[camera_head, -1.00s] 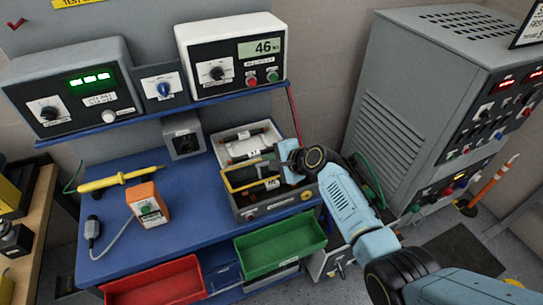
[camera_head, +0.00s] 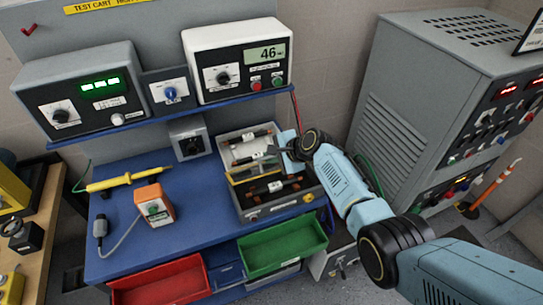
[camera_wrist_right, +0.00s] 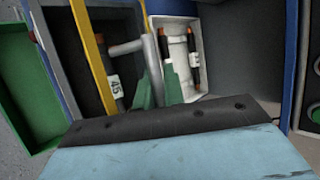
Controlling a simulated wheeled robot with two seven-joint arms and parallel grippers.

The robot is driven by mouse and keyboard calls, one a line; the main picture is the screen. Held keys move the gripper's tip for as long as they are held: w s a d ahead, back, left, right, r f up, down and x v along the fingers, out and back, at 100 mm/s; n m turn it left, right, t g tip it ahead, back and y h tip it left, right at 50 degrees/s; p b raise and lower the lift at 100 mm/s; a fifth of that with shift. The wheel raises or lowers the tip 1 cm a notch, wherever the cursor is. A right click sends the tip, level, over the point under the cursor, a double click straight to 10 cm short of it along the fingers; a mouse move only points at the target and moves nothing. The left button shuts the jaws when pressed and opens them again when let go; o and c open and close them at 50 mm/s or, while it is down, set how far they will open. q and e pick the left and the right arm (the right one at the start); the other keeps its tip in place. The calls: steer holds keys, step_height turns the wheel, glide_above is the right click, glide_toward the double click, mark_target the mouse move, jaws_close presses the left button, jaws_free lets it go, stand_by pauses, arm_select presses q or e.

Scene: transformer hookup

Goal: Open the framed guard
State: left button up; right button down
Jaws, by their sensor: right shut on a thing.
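The framed guard (camera_head: 254,175) has a yellow edge and stands raised across the middle of the grey box (camera_head: 283,207) on the blue bench. Its yellow frame (camera_wrist_right: 92,58) also shows in the right wrist view. My right gripper (camera_head: 279,152) is at the guard's upper right side. In the right wrist view the green fingers (camera_wrist_right: 158,90) are shut on a grey bar-like handle (camera_wrist_right: 152,66) beside the yellow frame. The fingers partly hide the handle. Dark cylinders with orange ends lie in the box on both sides of the guard. My left gripper is out of view.
A shelf with meters (camera_head: 236,60) overhangs the back of the bench. A yellow probe (camera_head: 128,179) and an orange tester (camera_head: 154,203) lie left of the box. Green (camera_head: 284,243) and red (camera_head: 160,284) bins are in front. A grey cabinet (camera_head: 425,110) stands right.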

steer(key=c, duration=1.5)
jaws_free()
steer(key=shift+s+d+r, duration=0.2)
steer(key=shift+d+r, duration=0.05)
steer(key=shift+r, duration=0.05)
steer(key=shift+p+v, duration=1.2)
steer(key=shift+v, duration=5.05)
